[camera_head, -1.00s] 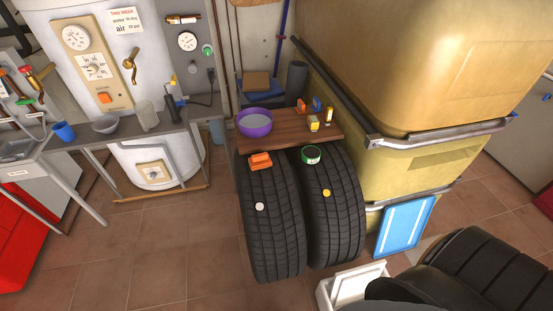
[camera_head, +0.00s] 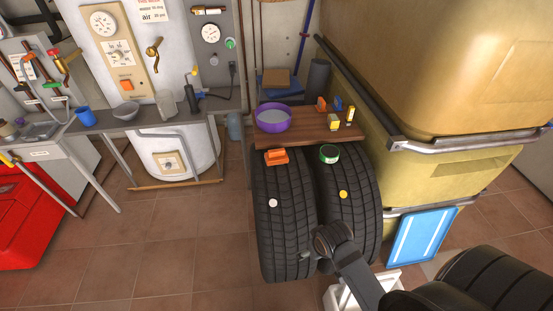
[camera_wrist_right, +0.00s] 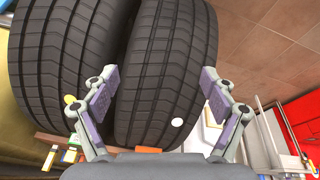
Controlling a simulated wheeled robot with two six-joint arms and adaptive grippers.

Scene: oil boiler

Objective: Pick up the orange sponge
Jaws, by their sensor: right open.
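The orange sponge (camera_head: 276,156) lies on top of the left black tire (camera_head: 285,215), at its end nearest the wooden shelf, in the head view. In the right wrist view an orange block (camera_wrist_right: 148,150), seemingly the sponge, shows at the bottom, partly hidden behind my gripper's body. My right gripper (camera_wrist_right: 158,82) is open and empty, its two fingers spread in front of the tires. In the head view my right arm reaches in from the bottom right; its end is over the lower part of the tires, well below the sponge. My left gripper is not in view.
A green round tin (camera_head: 329,153) sits on the right tire (camera_head: 350,205). White (camera_head: 272,202) and yellow (camera_head: 343,194) discs lie on the tires. A wooden shelf (camera_head: 300,137) behind holds a purple bowl (camera_head: 272,119) and small items. A yellow tank (camera_head: 430,180) stands at right.

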